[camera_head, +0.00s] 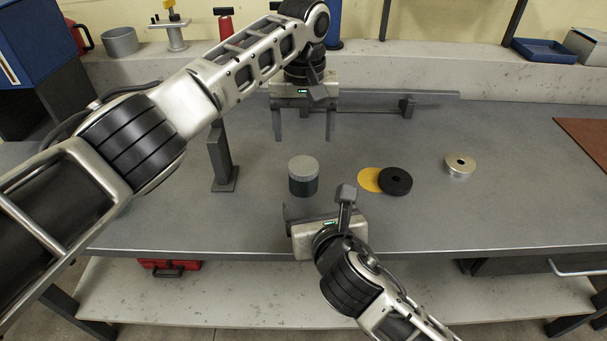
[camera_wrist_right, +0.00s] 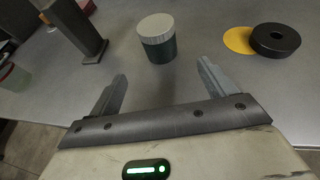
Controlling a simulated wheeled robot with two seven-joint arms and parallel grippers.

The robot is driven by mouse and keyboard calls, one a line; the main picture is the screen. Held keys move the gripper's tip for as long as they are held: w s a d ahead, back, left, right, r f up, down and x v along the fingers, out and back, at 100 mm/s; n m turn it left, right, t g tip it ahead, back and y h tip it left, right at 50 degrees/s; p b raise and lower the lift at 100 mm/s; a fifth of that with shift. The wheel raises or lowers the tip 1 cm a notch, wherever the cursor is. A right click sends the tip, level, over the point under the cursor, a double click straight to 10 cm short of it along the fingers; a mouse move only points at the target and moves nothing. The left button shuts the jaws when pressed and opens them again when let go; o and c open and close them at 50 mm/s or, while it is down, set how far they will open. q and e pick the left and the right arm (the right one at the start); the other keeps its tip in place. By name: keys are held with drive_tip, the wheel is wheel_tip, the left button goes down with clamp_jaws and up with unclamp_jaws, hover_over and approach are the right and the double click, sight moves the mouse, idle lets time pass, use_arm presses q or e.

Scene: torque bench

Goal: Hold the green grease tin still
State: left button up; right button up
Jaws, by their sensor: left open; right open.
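The green grease tin (camera_head: 303,186) has a grey lid and stands upright on the grey bench. It also shows in the right wrist view (camera_wrist_right: 158,47), ahead of and between the fingers, apart from them. My left gripper (camera_head: 304,138) is open and empty, pointing down above the bench behind the tin. My right gripper (camera_head: 312,207) is open in front of the tin, its fingers partly hidden in the head view. In the right wrist view both fingers of the right gripper (camera_wrist_right: 164,80) show spread and empty.
A black ring (camera_head: 396,181) overlaps a yellow disc (camera_head: 369,179) right of the tin. A silver ring (camera_head: 460,167) lies farther right. A dark post (camera_head: 220,160) stands left of the tin. A brown mat (camera_head: 588,138) is at the right edge. The bench's right side is mostly clear.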

sight(306, 187)
use_arm(q)
drive_tip(key=shift+w, duration=0.1)
use_arm(e)
drive_tip(key=x, duration=1.2)
drive_tip(key=shift+w+f, duration=0.15)
drive_tip(key=shift+w, duration=0.1)
drive_tip(key=shift+c, duration=0.3)
